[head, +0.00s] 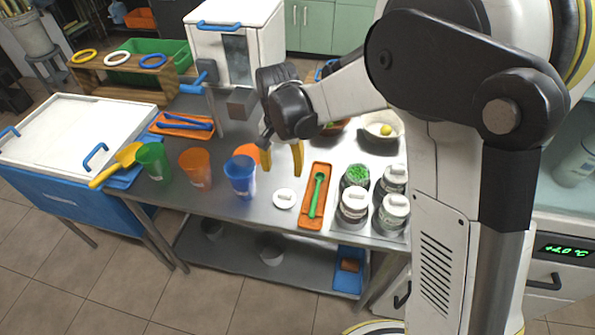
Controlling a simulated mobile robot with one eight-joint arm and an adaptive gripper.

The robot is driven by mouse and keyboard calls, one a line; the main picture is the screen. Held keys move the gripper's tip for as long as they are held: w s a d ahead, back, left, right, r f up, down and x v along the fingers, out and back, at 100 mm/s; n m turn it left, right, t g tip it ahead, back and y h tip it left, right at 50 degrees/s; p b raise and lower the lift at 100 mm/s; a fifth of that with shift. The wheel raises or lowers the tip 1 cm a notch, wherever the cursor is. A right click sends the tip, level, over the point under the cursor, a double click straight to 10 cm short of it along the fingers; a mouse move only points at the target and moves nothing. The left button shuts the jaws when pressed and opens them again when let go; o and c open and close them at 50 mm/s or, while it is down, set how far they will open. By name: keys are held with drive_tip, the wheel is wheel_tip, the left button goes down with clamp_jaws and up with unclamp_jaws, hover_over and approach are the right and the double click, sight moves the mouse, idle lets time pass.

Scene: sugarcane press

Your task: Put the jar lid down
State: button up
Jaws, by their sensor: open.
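The jar lid (285,199), white and round with a small raised handle, lies flat on the metal table (222,212) near its front edge. It sits between the blue cup and the orange tray. My gripper (281,160), with yellow fingers, is open above and behind the lid, apart from it, with nothing seen between the fingers. The open jar (355,177) with green contents stands right of the orange tray. Several other jars beside it wear white lids, one of them the front jar (353,205).
An orange tray (312,222) holds a green spoon (316,195). Green (154,161), orange (195,168) and blue (240,177) cups stand to the left. A white bowl (382,133) with a yellow fruit is behind the jars. A blue cooler (60,208) stands at far left.

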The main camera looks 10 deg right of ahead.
drive_tip(key=s+d+r+n+t, duration=0.1)
drive_tip(key=s+d+r+t, duration=0.1)
drive_tip(key=s+d+r, duration=0.3)
drive_tip(key=s+d+r+n+t, duration=0.1)
drive_tip(key=s+d+r, duration=0.25)
drive_tip(key=r, duration=0.35)
drive_tip(key=s+d+r+n+t, duration=0.2)
drive_tip(key=s+d+t, duration=0.2)
drive_tip(key=s+d, duration=0.3)
drive_tip(key=shift+s, duration=1.15)
